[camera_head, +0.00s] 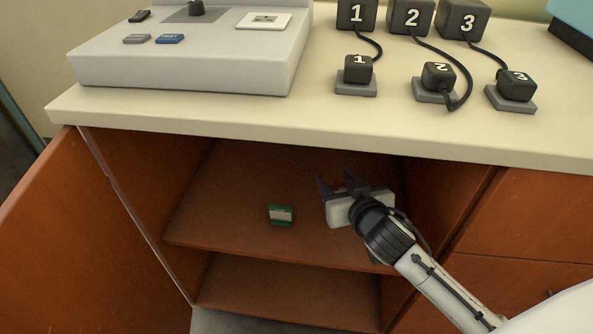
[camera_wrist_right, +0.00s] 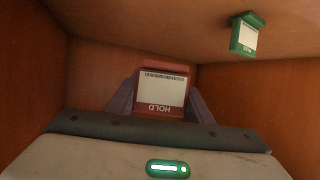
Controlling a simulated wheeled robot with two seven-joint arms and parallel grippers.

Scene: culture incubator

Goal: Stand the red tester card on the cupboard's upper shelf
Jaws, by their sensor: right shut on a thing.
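The red tester card (camera_wrist_right: 163,92), with a white label reading HOLD, is between the fingers of my right gripper (camera_wrist_right: 160,100) in the right wrist view. In the head view only a bit of its red (camera_head: 338,184) shows between the dark fingers. My right gripper (camera_head: 339,184) is shut on it, inside the open cupboard over the right part of the upper shelf (camera_head: 225,205). I cannot tell whether the card touches the shelf. My left gripper is not in view.
A green card (camera_head: 281,215) stands on the upper shelf, left of my right gripper; it also shows in the wrist view (camera_wrist_right: 245,36). The cupboard's right wall (camera_head: 445,200) is close to my right arm. The open door (camera_head: 70,225) is at left. The shelf's left part is clear.

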